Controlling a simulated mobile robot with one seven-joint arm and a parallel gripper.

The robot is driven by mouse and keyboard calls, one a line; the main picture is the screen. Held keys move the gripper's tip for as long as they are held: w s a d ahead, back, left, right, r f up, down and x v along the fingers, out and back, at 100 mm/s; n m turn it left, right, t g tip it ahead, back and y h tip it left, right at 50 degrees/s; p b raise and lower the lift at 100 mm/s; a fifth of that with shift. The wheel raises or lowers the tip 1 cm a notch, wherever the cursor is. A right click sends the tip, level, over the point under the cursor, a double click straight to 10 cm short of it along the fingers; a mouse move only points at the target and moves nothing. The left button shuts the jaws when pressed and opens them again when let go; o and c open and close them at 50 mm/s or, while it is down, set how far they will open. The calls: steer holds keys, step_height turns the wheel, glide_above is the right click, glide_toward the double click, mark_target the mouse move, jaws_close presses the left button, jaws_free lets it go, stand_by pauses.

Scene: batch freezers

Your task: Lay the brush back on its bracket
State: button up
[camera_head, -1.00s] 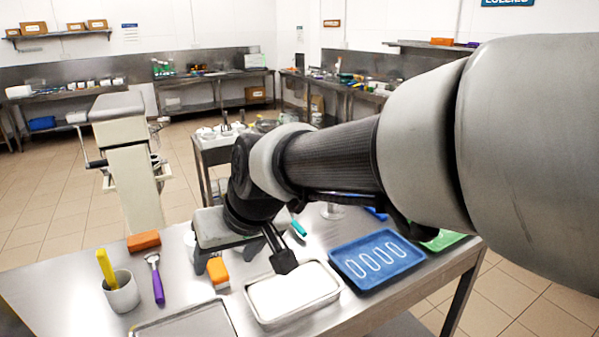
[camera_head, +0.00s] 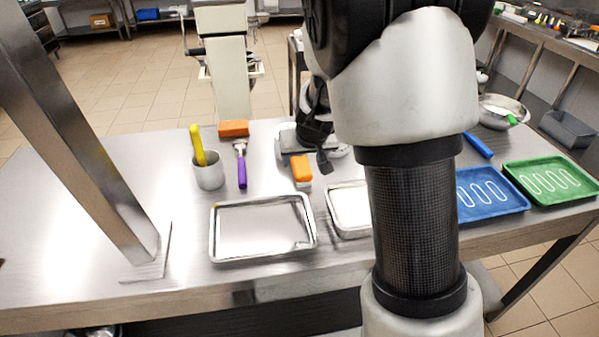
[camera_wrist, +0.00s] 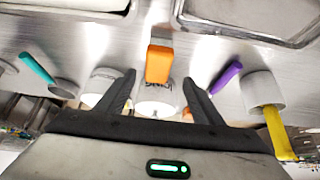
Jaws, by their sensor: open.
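No object is plainly a brush. The likeliest is an orange-topped block with a pale lower part (camera_head: 301,170), lying on the steel table behind the trays. It also shows in the wrist view as an orange block (camera_wrist: 158,63), beyond and between my fingertips. My gripper (camera_wrist: 158,82) is open, with nothing between its fingers. In the head view its dark fingers (camera_head: 323,162) are just right of the orange-topped block, partly hidden by my arm. A second orange block (camera_head: 234,128) lies farther back. I cannot make out a bracket for certain.
A cup (camera_head: 209,172) holds a yellow-handled tool (camera_head: 197,145). A purple-handled tool (camera_head: 241,168) lies beside it. A metal tray (camera_head: 263,252) is in front, with a white-filled pan (camera_head: 349,212), blue tray (camera_head: 490,196) and green tray (camera_head: 552,182) rightward. A metal post (camera_head: 85,130) rises at left.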

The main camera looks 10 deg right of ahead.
mark_target(302, 165)
steer(key=x, duration=0.2)
steer(key=b+x, duration=0.1)
steer(key=x, duration=0.5)
steer(key=shift+w+d+r, duration=0.1)
steer(key=shift+d, duration=0.15)
steer(key=c, duration=1.3)
steer(key=shift+o, duration=0.2)
step_height(302, 165, up, 10)
steer(key=p, duration=0.2)
steer(key=shift+f+p, duration=0.25)
steer(key=shift+p, duration=0.15)
steer(key=s+r+p, duration=0.4)
steer(key=s+p, duration=0.3)
steer(key=s, duration=0.6)
steer(key=shift+s+r, duration=0.15)
steer(key=shift+s, duration=0.2)
